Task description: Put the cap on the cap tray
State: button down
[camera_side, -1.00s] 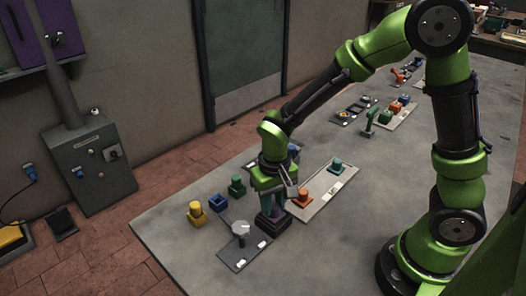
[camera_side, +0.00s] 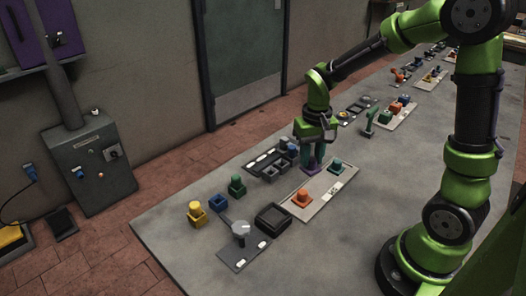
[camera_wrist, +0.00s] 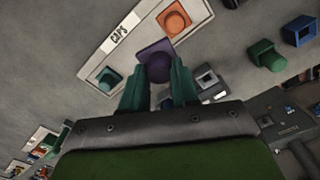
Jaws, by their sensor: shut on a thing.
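The purple cap (camera_side: 312,168), with a square base and a round knob, is at my gripper (camera_side: 313,148). In the wrist view the teal fingers of my gripper (camera_wrist: 158,88) are shut on the knob of the purple cap (camera_wrist: 157,62). The pale cap tray (camera_side: 322,189), marked CAPS in the wrist view (camera_wrist: 118,36), carries an orange cap (camera_side: 302,198) and a teal cap (camera_side: 336,167). In the wrist view the purple cap overlaps the tray's edge between these two caps. I cannot tell whether it touches the tray.
A dark tray (camera_side: 262,161) with grey and blue parts lies left of my gripper. A black square holder (camera_side: 273,217) and a grey-knobbed fixture (camera_side: 240,240) stand nearer. Green (camera_side: 237,187), blue (camera_side: 218,202) and yellow (camera_side: 196,213) pieces stand at left.

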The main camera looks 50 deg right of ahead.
jog(key=shift+s+d+f+n, duration=0.1)
jog(key=shift+d+f+n, duration=0.3)
jog(key=shift+d+f, duration=0.65)
jog(key=shift+s+d+f+n, duration=0.15)
jog(key=shift+d+f+n, duration=0.3)
jog(key=shift+f, duration=1)
jog(key=shift+s+d+f+n, duration=0.1)
jog(key=shift+d+f+n, duration=0.25)
jog(key=shift+d+f, duration=0.7)
jog(key=shift+a+f, duration=0.2)
jog(key=shift+f, duration=0.35)
jog(key=c, duration=0.8)
grip_release()
jog(key=shift+r, duration=0.1)
notch_tip(320, 180, up, 17)
jog(key=shift+f, duration=0.15)
